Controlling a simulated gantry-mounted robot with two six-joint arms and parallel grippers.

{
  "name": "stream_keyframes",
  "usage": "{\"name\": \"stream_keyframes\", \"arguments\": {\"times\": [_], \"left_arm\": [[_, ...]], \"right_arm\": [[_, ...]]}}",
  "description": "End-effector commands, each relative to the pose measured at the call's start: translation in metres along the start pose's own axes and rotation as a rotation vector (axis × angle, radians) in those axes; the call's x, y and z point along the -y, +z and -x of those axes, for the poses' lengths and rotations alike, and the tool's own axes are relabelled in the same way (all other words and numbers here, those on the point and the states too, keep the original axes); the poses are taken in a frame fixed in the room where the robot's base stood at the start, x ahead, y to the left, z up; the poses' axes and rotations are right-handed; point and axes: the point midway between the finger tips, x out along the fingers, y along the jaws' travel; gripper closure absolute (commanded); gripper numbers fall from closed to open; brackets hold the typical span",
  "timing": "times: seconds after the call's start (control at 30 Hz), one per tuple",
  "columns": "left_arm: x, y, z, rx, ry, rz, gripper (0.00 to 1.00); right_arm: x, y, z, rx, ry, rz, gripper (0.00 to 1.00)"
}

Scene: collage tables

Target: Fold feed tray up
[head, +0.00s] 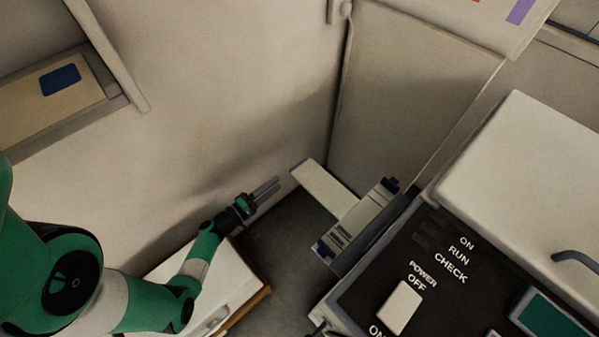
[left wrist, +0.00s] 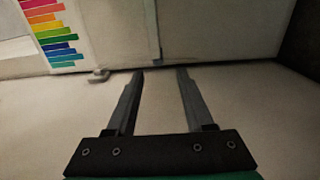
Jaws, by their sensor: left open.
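A pale flat flap (head: 322,187) sticks out from a small grey and blue-trimmed unit (head: 358,226) in the middle of the head view. It looks like the feed tray, though I cannot be sure, and its tilt is hard to judge. My left gripper (head: 277,184) is just left of the flap's outer end in the picture and appears apart from it. In the left wrist view its two fingers (left wrist: 160,76) are spread with nothing between them. I cannot make out the flap in that view. My right gripper is not in view.
A dark control panel (head: 375,312) with a white switch fills the lower right, beside a pale box (head: 530,165). A white cabinet (head: 215,285) stands under my left arm. A tall pale door panel (head: 415,95) stands behind. The left wrist view shows a colour-striped sheet (left wrist: 52,35).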

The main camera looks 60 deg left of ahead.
Motion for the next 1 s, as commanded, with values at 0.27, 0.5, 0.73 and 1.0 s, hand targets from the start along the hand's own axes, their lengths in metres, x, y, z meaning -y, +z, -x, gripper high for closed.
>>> {"name": "stream_keyframes", "arguments": {"times": [0.27,0.5,0.73,1.0], "left_arm": [[-0.001,0.001,-0.025,0.007,0.003,-0.004,0.47],[0.0,0.001,-0.079,0.007,0.003,-0.004,0.47],[-0.002,0.001,-0.112,0.004,0.002,-0.002,0.47],[-0.003,0.001,-0.117,0.003,0.001,-0.002,0.47]], "right_arm": [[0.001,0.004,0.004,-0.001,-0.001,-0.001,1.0],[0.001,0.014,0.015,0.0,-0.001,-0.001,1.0],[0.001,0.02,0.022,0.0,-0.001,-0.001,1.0],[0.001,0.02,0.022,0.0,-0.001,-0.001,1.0]]}}
